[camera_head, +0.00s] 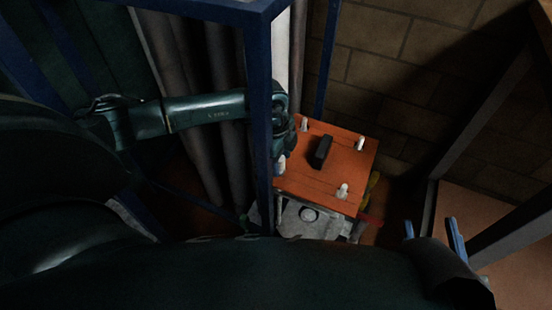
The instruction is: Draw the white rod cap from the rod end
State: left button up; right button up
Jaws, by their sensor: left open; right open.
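An orange plate (335,175) lies at the middle right of the head view. Small white upright pieces stand near its corners: a far-left one (304,125), a far-right one (360,143), a near-right one (342,190) and a near-left one (281,164). I cannot tell which is the rod cap. My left gripper (281,150) is open at the plate's left edge, close to the near-left white piece; a blue post partly hides it, and contact is unclear. My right gripper (432,238) is open and empty at the lower right, away from the plate.
A black block (320,152) sits on the plate. A dark blue upright post (259,110) stands in front of the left arm's end. A grey base (310,222) shows below the plate. A brick wall (400,60) is behind; a grey frame (480,120) stands right.

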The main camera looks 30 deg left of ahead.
pick_arm(q)
jog(key=c, duration=1)
